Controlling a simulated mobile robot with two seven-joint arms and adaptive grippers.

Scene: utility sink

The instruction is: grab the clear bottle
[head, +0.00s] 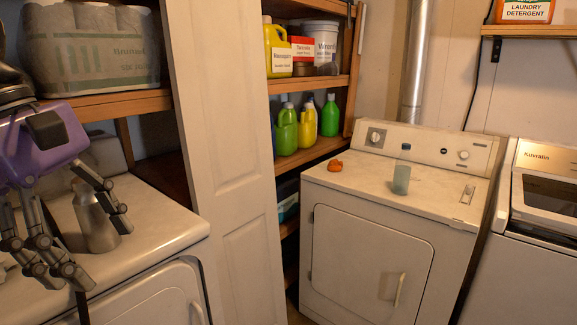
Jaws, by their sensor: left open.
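A clear, slightly bluish bottle (401,177) with a darker cap stands upright on top of the white dryer (345,176) on the right side of the head view. My left gripper (97,244) is at the far left, open, with its fingers pointing down over another white machine (150,221). It is far from the clear bottle. A grey metallic bottle (94,223) stands on that machine by the fingers, partly covered by one of them. I cannot tell if they touch. My right gripper is not in view.
An orange object (333,168) lies left of the clear bottle. A white folding door (215,120) stands between the two machines. Shelves behind it hold green (330,117) and yellow (277,50) bottles. Another washer (545,190) is at right. The dryer's front top is clear.

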